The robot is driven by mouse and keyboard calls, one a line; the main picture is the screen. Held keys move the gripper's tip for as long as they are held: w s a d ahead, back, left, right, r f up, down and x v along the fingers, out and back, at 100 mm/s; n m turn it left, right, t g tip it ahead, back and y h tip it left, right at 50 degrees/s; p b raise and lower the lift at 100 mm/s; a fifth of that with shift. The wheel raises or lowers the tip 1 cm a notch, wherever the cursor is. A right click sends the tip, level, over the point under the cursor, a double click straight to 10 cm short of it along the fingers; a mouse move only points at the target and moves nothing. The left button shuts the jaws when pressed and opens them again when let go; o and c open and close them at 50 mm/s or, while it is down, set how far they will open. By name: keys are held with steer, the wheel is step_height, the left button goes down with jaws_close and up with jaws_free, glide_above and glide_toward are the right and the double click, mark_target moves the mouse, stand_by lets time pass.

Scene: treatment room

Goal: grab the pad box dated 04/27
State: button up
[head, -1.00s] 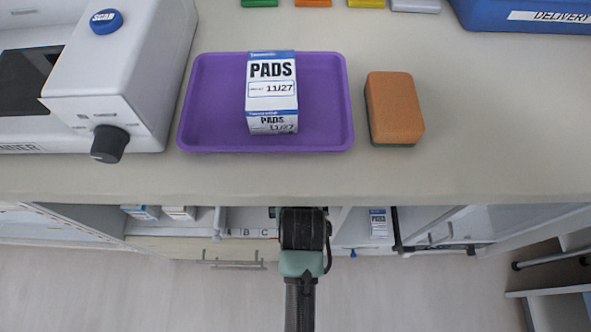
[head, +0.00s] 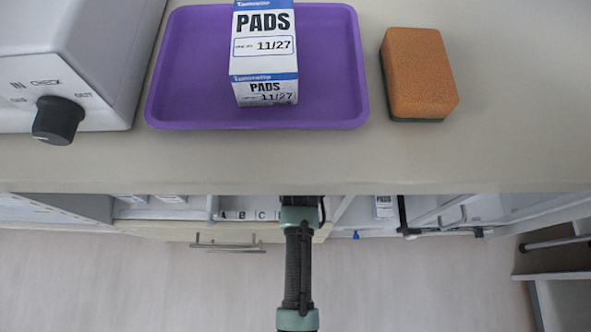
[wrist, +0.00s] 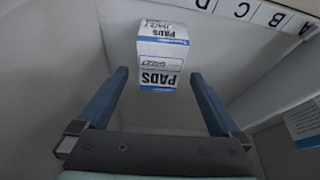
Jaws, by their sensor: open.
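A white and blue pad box (wrist: 162,50) stands in a shelf compartment in the wrist view, upside down in the picture. Its date is too small to read surely. My gripper (wrist: 160,75) is open, its two blue fingers either side of the line to the box, which lies just beyond the tips; nothing is between them. Another pad box (head: 263,50), dated 11/27, stands on the purple tray (head: 185,75) on the counter. In the head view my arm reaches under the counter edge, and the gripper itself is hidden there.
Letter labels B, C, D (wrist: 240,10) run along a shelf edge. A labelled box (wrist: 303,122) is at the right in the wrist view. On the counter are an orange sponge (head: 418,72) and a white machine with a knob (head: 58,120). Below are shelves and a drawer handle (head: 228,246).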

steer(key=shift+b+x, duration=0.65)
steer(key=shift+x, duration=1.15)
steer(key=shift+f, duration=0.25)
steer(key=c, duration=1.4)
